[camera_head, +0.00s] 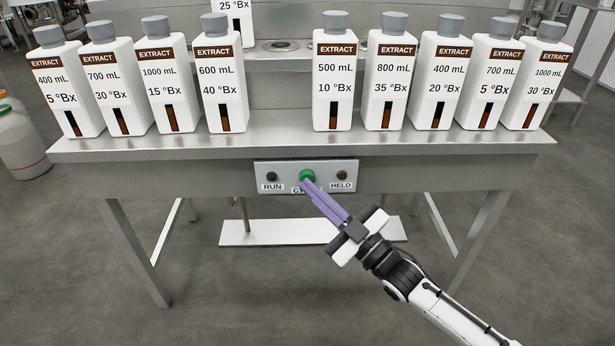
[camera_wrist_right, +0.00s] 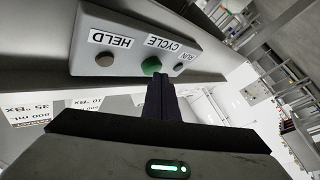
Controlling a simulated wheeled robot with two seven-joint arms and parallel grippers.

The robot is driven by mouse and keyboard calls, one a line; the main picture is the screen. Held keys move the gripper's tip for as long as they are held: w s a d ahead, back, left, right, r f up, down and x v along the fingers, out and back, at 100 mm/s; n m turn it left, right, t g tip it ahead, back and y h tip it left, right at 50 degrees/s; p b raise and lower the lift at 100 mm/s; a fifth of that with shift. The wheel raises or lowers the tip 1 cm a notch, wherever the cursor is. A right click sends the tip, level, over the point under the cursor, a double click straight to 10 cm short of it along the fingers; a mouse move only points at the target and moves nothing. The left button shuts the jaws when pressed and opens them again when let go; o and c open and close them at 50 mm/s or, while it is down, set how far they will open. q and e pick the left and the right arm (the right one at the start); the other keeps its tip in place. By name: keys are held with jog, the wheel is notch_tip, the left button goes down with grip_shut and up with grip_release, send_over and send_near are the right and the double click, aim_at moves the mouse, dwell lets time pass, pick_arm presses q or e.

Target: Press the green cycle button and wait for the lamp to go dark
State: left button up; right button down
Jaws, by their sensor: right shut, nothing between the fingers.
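The green cycle button (camera_head: 307,176) sits in the middle of a grey control panel (camera_head: 285,168) on the table's front edge. My right gripper (camera_head: 308,185) is shut and empty, with its purple fingertips at or just in front of the button; I cannot tell whether they touch. The wrist view shows the fingertips (camera_wrist_right: 158,78) close beside the green button (camera_wrist_right: 151,65). The RUN lamp (camera_head: 271,176) at left looks dark green and unlit. The HELD lamp (camera_head: 342,175) at right looks dark brown and unlit. My left gripper is not in view.
Several white EXTRACT bottles with grey caps, such as the 500 mL bottle (camera_head: 334,85), stand in a row on the steel table (camera_head: 280,136) above the panel. A low shelf (camera_head: 270,232) lies under the table. Open floor surrounds the front.

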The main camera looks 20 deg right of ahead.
jog(key=shift+w, duration=0.1)
dwell(0.5)
jog(key=shift+w+d, duration=0.15)
jog(key=shift+w, duration=0.15)
jog(key=shift+s, duration=0.3)
dwell(0.3)
jog(key=s+a+p, duration=0.2)
jog(key=s+p, duration=0.2)
jog(key=s, duration=0.2)
dwell(0.4)
